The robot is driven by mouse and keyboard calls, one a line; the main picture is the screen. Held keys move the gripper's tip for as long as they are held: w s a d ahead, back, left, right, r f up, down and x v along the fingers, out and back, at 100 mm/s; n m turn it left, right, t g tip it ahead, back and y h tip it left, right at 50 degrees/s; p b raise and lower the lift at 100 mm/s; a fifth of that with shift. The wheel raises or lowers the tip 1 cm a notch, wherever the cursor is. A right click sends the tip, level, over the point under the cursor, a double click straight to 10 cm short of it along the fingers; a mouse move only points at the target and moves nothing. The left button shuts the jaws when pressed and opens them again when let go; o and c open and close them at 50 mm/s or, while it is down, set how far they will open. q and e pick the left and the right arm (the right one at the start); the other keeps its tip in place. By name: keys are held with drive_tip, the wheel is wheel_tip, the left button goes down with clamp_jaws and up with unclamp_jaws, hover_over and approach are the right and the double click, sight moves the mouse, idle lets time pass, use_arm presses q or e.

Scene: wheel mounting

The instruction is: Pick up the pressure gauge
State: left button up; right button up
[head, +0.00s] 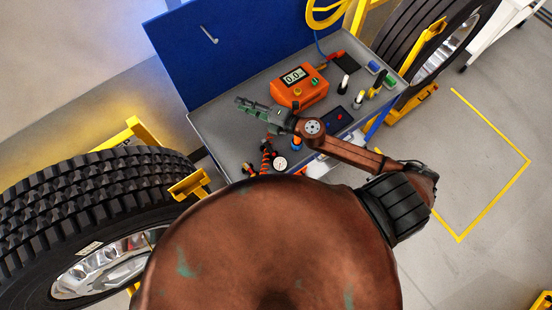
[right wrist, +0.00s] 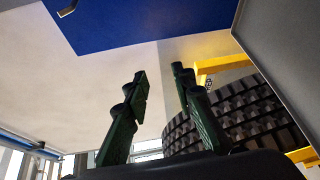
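The pressure gauge (head: 281,162), with a small round white dial, lies near the front left part of the grey cart top (head: 225,133). An orange and black coiled hose (head: 265,160) is beside it. My right gripper (head: 243,104) is above the cart, up and to the left of the gauge in the head view, and apart from it. In the right wrist view its two green fingers (right wrist: 158,100) are spread with nothing between them. The gauge does not show in that view. My left gripper is not in view.
An orange meter box (head: 299,90) with a digital display stands behind my right gripper. Several small bottles and coloured items stand at the cart's right. A blue panel (head: 240,40) rises at the back. Large tires (head: 75,205) stand on both sides.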

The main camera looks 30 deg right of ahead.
wheel_tip(320, 180, down, 4)
drive_tip(key=s+a+n+g+y, duration=0.1)
drive_tip(key=s+a+n+g, duration=0.15)
drive_tip(key=n+g, duration=0.2)
drive_tip(key=n+g+h, duration=0.1)
drive_tip(key=n+g, duration=0.3)
drive_tip(key=n, duration=0.2)
hover_over(270, 148)
drive_tip(key=w+a, duration=0.1)
drive_tip(key=a, duration=0.3)
wheel_tip(270, 148, down, 9)
drive_tip(key=s+d+f+n+g+h, duration=0.2)
drive_tip(key=d+f+g+h, duration=0.1)
drive_tip(key=d+f, duration=0.35)
drive_tip(key=shift+t, duration=0.25)
drive_tip(key=p+x, duration=0.1)
drive_tip(key=x, duration=0.4)
drive_tip(key=shift+a+f+p, duration=0.1)
drive_tip(key=shift+f+p, duration=0.25)
drive_tip(key=shift+f, duration=0.1)
clamp_jaws()
